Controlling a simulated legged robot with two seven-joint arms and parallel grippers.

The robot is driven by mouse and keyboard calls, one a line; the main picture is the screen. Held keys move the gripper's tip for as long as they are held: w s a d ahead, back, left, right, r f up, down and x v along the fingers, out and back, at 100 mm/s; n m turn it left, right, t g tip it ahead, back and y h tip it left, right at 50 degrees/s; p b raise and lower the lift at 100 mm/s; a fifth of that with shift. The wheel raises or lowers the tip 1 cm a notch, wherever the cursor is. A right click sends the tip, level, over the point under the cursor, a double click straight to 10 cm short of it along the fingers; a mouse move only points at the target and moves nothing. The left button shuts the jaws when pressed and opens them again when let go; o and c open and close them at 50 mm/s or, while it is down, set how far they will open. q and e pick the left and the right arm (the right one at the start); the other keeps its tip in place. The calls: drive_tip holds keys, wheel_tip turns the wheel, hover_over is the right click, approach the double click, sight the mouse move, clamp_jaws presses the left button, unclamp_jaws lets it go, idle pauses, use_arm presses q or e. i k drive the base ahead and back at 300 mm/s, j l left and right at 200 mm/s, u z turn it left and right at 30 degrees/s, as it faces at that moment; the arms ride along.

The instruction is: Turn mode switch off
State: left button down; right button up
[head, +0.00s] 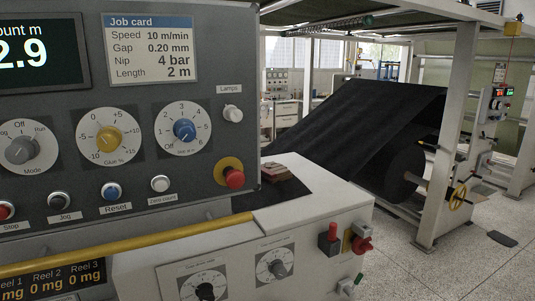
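The mode switch (20,150) is a grey knob on a round white dial at the left edge of the control panel. The dial reads "Off" at the top and "Run" at the upper right, with a partly cut-off label at the upper left and "Mode" below. The knob's grip looks slanted, but I cannot tell for sure which label it points to. Neither of my grippers is in view.
To the right are a yellow knob (108,138) and a blue knob (184,130). A row of push buttons lies below, with a red emergency button (233,178). A yellow rail (130,246) runs in front of the lower panel.

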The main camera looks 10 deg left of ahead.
sight(22, 149)
drive_tip(key=j+u, duration=0.2)
drive_tip(key=u, duration=0.9)
